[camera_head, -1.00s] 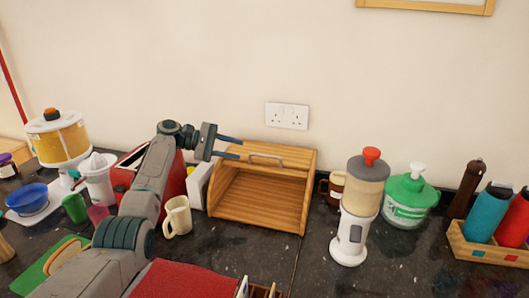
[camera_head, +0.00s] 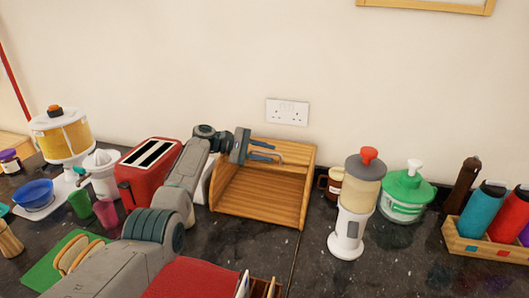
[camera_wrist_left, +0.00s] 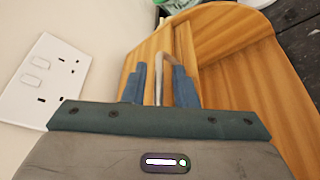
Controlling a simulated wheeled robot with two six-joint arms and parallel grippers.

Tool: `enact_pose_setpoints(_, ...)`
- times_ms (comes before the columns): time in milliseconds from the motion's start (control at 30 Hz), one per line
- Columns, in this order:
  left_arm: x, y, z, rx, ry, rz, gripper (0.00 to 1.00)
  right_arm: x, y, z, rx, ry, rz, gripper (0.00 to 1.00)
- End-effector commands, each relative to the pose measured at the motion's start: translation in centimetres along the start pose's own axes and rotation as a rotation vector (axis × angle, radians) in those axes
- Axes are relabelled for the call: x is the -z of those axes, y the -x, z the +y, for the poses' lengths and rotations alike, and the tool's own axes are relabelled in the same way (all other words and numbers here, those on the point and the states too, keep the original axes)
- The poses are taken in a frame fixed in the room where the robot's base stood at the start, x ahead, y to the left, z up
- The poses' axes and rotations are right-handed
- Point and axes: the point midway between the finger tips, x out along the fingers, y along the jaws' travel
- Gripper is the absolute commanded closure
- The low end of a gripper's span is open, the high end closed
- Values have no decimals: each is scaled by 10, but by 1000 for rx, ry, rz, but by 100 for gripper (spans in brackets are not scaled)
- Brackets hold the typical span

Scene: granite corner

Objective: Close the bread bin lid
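The wooden bread bin (camera_head: 262,205) stands on the dark counter against the wall, with its front open and its inside empty. Its lid is rolled up at the top, where the metal handle (camera_wrist_left: 160,58) sits. My left gripper (camera_head: 275,152) reaches over the bin's top from the left. In the left wrist view my left gripper (camera_wrist_left: 160,75) is open, with one finger on each side of the handle. I cannot tell whether the fingers touch it. In the head view the gripper partly hides the handle. My right gripper is not in view.
A red toaster (camera_head: 147,172) stands left of the bin, beside my arm. A brown mug (camera_head: 334,184), a white dispenser (camera_head: 347,225) and a green-lidded container (camera_head: 404,195) stand to the right. A wall socket (camera_head: 287,111) is above the bin. The counter before the bin is mostly clear.

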Motion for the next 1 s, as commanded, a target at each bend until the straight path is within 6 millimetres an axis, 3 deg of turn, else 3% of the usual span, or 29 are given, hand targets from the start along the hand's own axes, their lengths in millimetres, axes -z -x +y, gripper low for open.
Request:
enact_pose_setpoints(33,0,0,0,0,0,0,85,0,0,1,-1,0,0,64)
enact_pose_setpoints(100,0,0,0,0,0,0,99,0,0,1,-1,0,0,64)
enact_pose_setpoints(133,0,0,0,0,0,0,100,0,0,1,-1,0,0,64)
enact_pose_setpoints(667,-8,3,-7,-21,-55,1,100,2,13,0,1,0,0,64)
enact_pose_setpoints(1000,-23,9,-35,-92,-229,2,100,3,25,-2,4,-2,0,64)
